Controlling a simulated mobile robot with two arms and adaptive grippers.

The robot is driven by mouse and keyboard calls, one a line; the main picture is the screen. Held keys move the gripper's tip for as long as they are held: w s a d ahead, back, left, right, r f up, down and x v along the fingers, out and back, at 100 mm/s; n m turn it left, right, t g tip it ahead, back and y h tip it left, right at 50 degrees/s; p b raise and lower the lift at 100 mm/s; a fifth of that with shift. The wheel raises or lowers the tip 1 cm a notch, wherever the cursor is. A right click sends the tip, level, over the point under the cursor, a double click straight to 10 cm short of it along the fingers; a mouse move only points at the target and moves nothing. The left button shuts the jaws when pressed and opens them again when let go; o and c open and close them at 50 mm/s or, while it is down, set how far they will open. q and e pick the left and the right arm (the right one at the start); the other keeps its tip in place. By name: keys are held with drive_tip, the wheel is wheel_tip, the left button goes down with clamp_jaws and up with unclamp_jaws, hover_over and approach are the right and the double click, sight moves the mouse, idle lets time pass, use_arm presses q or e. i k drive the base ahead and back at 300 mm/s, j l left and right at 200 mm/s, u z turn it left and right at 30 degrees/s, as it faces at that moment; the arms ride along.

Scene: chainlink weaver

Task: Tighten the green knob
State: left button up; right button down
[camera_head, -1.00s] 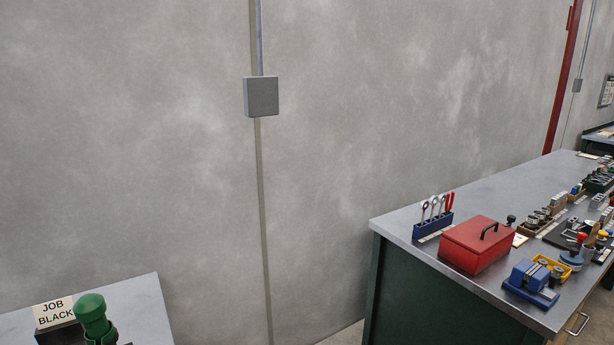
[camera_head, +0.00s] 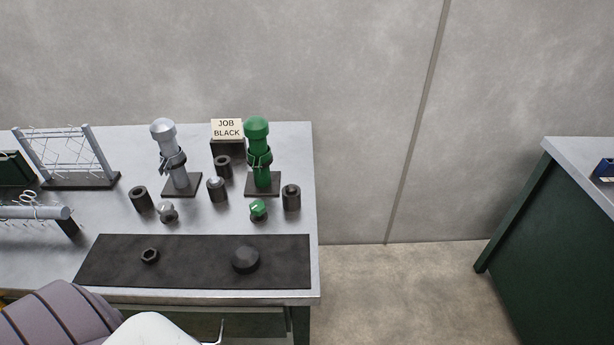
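A small green knob (camera_head: 258,208) sits on the grey workbench in the head view, in front of a green post-like device (camera_head: 259,160) with a domed green top and a dark clamp around its middle. A similar silver device (camera_head: 172,160) stands to its left, with a grey knob (camera_head: 168,212) in front of it. I cannot tell how tight the green knob is. Neither of my grippers shows in this view.
A "JOB BLACK" sign (camera_head: 227,129) stands behind the devices. Dark cylinders (camera_head: 291,198) stand around them. A dark mat (camera_head: 195,268) holds a hex nut (camera_head: 150,256) and a round dark piece (camera_head: 245,260). A wire rack (camera_head: 68,158) stands left. Floor (camera_head: 400,290) is clear at right.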

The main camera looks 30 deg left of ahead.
sight(256, 209)
drive_tip(key=u, duration=1.3)
